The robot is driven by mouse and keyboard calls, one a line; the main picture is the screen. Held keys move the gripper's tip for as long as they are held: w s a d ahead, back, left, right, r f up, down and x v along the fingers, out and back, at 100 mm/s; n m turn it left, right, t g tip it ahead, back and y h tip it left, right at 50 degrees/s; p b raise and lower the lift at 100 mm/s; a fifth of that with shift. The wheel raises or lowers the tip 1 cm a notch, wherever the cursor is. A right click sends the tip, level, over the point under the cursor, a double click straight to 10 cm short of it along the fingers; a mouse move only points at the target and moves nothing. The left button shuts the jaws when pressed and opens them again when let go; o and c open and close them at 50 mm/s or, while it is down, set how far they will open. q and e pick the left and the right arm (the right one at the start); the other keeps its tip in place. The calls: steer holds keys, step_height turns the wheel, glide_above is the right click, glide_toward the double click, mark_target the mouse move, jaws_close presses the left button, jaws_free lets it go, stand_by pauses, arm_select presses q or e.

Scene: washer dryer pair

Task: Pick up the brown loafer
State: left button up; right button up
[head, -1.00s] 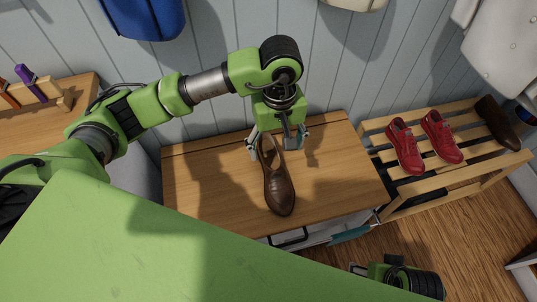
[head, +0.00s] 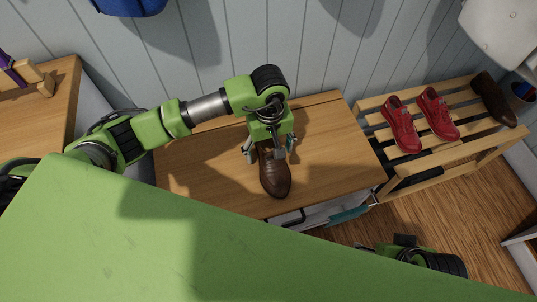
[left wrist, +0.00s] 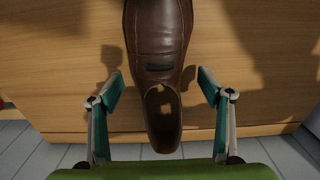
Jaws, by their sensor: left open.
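The brown loafer (head: 274,172) lies upright on the wooden cabinet top (head: 200,170), its toe toward the cabinet's front edge. My left gripper (head: 270,152) is open above its heel end and hides that part in the head view. In the left wrist view the loafer (left wrist: 157,45) runs between the two open fingers of my left gripper (left wrist: 162,92), with a gap on each side. Its dark foot opening sits between the fingers. Part of my right arm (head: 425,258) shows at the lower right; its fingers cannot be made out clearly.
A slatted wooden rack (head: 455,150) at the right holds a pair of red shoes (head: 402,125) and another brown shoe (head: 493,99). A wooden surface (head: 45,110) with blocks stands at the left. The panelled wall (head: 230,45) is close behind the cabinet.

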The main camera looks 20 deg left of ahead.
arm_select(q)
steer(key=shift+f, duration=0.65)
steer(key=c, duration=1.4)
steer(key=shift+o, duration=0.2)
steer(key=shift+r, duration=0.15)
